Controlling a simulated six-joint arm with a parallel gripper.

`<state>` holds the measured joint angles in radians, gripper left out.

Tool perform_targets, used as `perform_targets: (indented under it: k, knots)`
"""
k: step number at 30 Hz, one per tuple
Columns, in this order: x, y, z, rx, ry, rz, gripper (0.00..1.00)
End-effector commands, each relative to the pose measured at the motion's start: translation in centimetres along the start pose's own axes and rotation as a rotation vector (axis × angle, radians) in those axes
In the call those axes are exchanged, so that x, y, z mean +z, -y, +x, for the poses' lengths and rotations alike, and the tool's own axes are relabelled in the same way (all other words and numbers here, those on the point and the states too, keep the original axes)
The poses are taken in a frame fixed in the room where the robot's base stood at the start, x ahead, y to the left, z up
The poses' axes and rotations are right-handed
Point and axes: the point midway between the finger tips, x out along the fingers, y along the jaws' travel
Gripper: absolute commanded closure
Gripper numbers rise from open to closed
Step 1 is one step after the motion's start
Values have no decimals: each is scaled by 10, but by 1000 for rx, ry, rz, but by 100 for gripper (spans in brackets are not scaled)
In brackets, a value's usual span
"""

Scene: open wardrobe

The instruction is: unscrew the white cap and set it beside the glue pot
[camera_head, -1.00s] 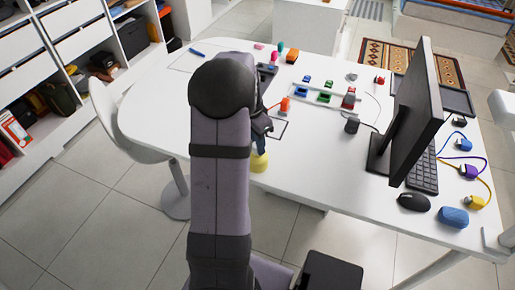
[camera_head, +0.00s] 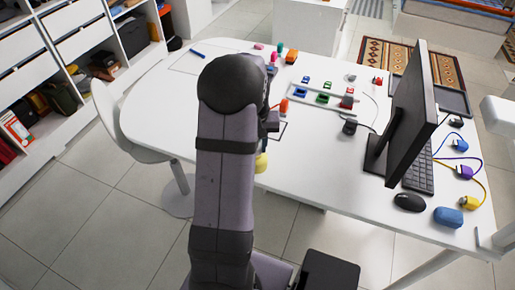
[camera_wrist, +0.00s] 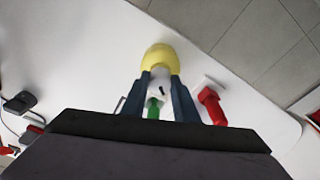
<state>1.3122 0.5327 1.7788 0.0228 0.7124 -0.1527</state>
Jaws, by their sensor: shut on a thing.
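The yellow glue pot (camera_wrist: 160,58) shows at the tips of my gripper (camera_wrist: 160,77) in the wrist view. A pale, whitish part, which looks like the white cap (camera_wrist: 160,74), lies between the two dark blue fingers, against the yellow. My gripper is shut on it. In the head view the yellow pot (camera_head: 262,163) shows near the table's front edge, partly hidden behind my arm. The fingers are mostly hidden there. I cannot tell whether the pot still touches the table, or whether the cap is turned loose.
In the wrist view a red object (camera_wrist: 212,105) and a green one (camera_wrist: 153,107) lie near the fingers. The monitor (camera_head: 410,110), mouse (camera_head: 410,202) and blue item (camera_head: 448,217) stand at the right. The white table (camera_head: 310,175) is clear right of the pot.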

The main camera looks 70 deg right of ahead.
Motion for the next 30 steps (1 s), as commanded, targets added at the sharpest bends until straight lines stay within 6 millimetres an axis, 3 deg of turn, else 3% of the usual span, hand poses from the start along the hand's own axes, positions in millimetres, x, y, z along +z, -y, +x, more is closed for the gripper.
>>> perform_targets:
  k: [15,26,27,29,30]
  knots:
    - [-2,4,-1,-66,-6,-518,95]
    - [-2,5,-1,-75,-4,-581,95]
    - [-1,5,-1,-75,-4,-581,66]
    - [-1,4,-1,-74,-3,-581,52]
    - [-1,4,-1,-74,-3,-581,52]
